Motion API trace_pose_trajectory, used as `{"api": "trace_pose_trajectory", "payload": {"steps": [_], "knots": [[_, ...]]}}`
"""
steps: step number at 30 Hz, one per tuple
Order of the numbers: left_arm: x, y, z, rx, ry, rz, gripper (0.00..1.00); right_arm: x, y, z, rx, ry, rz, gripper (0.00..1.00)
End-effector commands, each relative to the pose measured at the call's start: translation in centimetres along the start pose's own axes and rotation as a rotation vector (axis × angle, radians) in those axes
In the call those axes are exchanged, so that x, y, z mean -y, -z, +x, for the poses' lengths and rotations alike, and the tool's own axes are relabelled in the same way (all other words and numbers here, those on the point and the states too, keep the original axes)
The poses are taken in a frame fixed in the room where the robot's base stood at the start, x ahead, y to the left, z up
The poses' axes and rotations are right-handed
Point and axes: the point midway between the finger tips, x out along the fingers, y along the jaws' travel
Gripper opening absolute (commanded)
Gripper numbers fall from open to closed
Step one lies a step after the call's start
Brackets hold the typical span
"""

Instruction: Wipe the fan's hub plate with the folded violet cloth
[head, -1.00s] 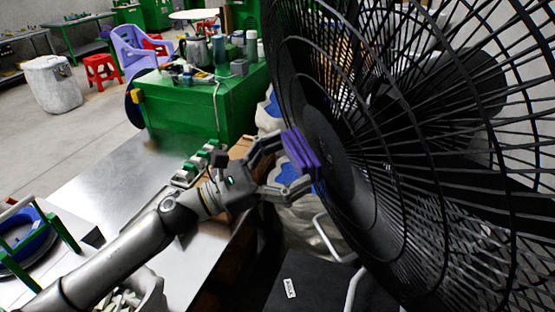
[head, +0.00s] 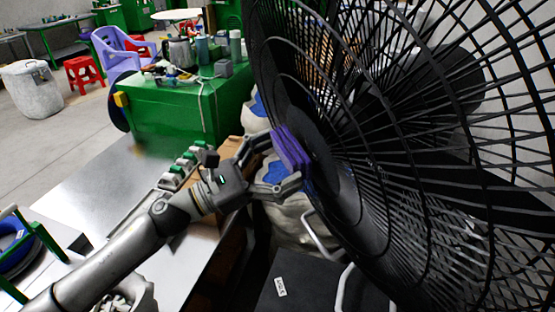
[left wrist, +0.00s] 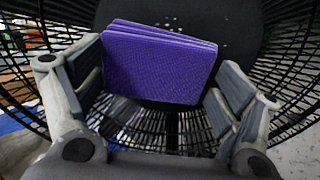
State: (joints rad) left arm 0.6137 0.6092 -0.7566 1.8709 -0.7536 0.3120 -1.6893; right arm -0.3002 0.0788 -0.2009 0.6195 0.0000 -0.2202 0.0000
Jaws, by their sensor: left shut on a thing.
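The folded violet cloth (head: 291,149) is a thick layered pad held in my left gripper (head: 284,159). The gripper's fingers are shut on it from opposite sides. The fan's hub plate (head: 334,168) is the dark round disc at the middle of the fan's front grille. In the head view the cloth is at the hub plate's left side, pressed on it or very close; I cannot tell which. In the left wrist view the cloth (left wrist: 160,62) lies in front of the hub plate (left wrist: 240,28) and covers part of it. My right gripper is not in view.
The large black fan's wire grille (head: 440,200) fills the right side. A metal table (head: 95,190) with green-and-grey parts (head: 185,162) lies under my left arm. A green cabinet (head: 185,110) with containers stands behind. A metal tube frame (head: 318,238) is below the fan.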

Motion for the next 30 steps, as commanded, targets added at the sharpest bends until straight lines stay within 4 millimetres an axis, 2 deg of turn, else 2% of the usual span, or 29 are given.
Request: {"api": "trace_pose_trajectory", "payload": {"steps": [22, 30], "knots": [[0.1, -0.1, 1.3, 0.001, 0.001, 0.001, 0.69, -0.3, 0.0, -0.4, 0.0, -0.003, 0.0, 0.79], [2.2, -0.8, 1.2, 0.001, 0.002, -0.001, 0.69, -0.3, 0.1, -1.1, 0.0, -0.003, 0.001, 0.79]]}}
